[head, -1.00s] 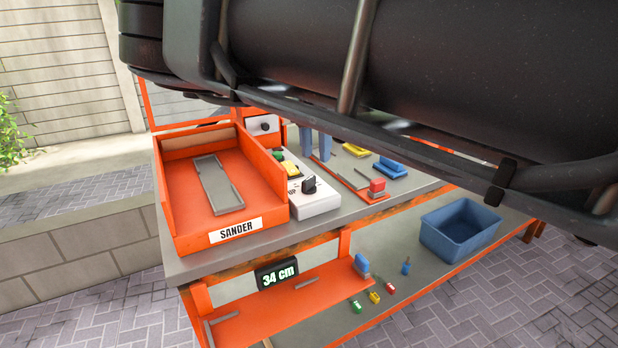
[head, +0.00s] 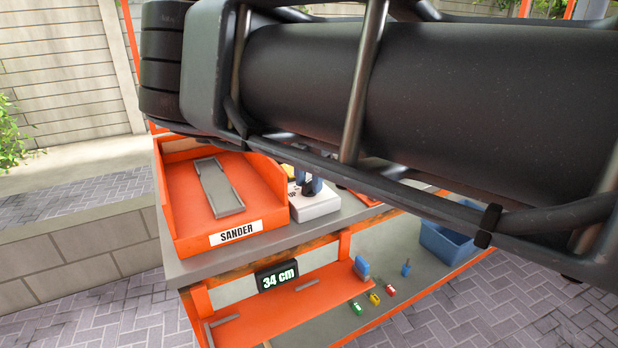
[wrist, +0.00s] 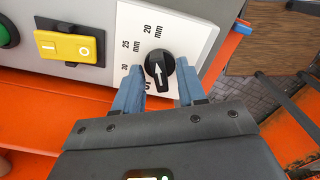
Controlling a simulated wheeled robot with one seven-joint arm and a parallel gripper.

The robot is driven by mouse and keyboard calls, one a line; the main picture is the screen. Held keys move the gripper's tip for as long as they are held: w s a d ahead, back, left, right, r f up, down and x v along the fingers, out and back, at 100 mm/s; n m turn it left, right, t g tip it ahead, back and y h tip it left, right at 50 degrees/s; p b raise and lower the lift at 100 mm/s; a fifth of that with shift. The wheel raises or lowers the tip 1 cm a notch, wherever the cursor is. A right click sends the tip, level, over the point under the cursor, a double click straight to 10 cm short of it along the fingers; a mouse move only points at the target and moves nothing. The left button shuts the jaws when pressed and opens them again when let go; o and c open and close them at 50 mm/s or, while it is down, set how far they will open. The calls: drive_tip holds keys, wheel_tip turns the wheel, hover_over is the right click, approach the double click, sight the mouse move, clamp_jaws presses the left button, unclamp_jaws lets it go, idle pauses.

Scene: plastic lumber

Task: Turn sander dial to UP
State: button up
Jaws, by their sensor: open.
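The sander dial (wrist: 158,68) is a black round knob on a white-faced control box (head: 318,208). A label below the dial, partly hidden by the gripper, looks like UP. My gripper (wrist: 159,72) is open, with one blue finger on each side of the dial. Contact cannot be told. The orange sander (head: 228,196) stands left of the box in the head view.
A yellow switch (wrist: 70,46) and a green button (wrist: 6,32) are on the same box. A blue bin (head: 452,240) and several small coloured pieces lie on the lower shelf. My arm covers much of the worktop in the head view.

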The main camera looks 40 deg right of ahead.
drive_tip(key=shift+c, duration=0.2)
clamp_jaws()
